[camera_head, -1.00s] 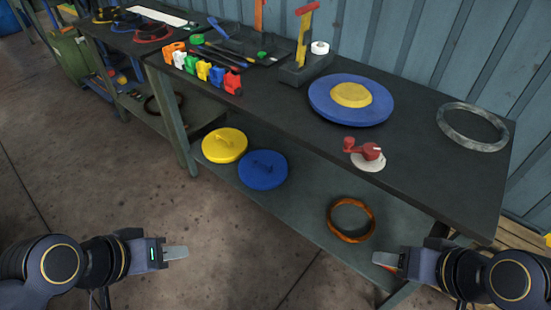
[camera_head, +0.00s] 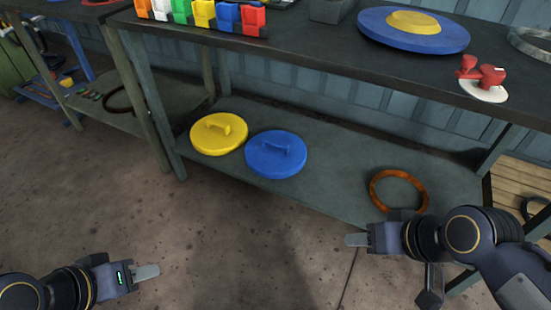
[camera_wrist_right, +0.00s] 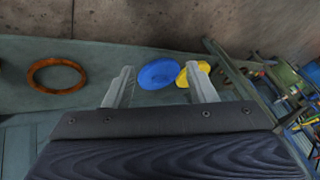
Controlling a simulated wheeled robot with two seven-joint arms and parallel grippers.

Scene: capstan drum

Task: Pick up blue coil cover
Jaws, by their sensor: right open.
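The blue coil cover (camera_head: 276,155), a round disc with a raised handle, lies on the lower shelf, right of the yellow cover (camera_head: 218,134). In the right wrist view the blue cover (camera_wrist_right: 159,74) shows between the two fingers, some distance beyond them. My right gripper (camera_head: 357,240) is in front of the shelf, to the right of and nearer than the blue cover; it is open and empty in the right wrist view (camera_wrist_right: 163,88). My left gripper (camera_head: 146,272) is low at the left over the floor, away from the covers; its finger gap cannot be made out.
The lower shelf (camera_head: 335,150) also holds a copper-coloured ring (camera_head: 399,173) at the right. The table top (camera_head: 300,45) overhangs the shelf. It carries a blue and yellow disc (camera_head: 380,32), a red part (camera_head: 482,74) on a white base and several coloured blocks. Table legs stand at the sides.

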